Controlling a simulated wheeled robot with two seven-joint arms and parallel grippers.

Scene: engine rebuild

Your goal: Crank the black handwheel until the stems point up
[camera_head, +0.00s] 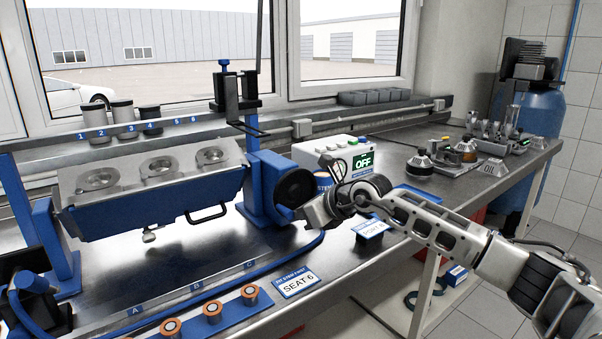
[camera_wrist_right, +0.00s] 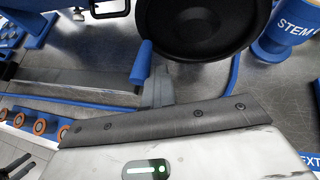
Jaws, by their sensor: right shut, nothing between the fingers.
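The black handwheel (camera_head: 294,187) is on the right end of the blue stand (camera_head: 263,180). The stand holds a metal cylinder head (camera_head: 130,168), tilted, with three round recesses facing up and toward me. A small light metal piece (camera_head: 149,236) hangs below it; I cannot tell any stems clearly. My right gripper (camera_head: 314,212) is shut and empty, just right of and below the wheel. In the right wrist view the wheel (camera_wrist_right: 200,25) is at the top, and a blue peg (camera_wrist_right: 142,62) is beside its rim, close to my fingertips (camera_wrist_right: 156,90). I cannot tell whether they touch.
A blue hose (camera_head: 290,263) runs along the bench below the wheel. The SEAT 6 sign (camera_head: 297,283) and copper-topped blue holders (camera_head: 211,310) are in front. A white control box reading OFF (camera_head: 362,161) stands behind my right gripper.

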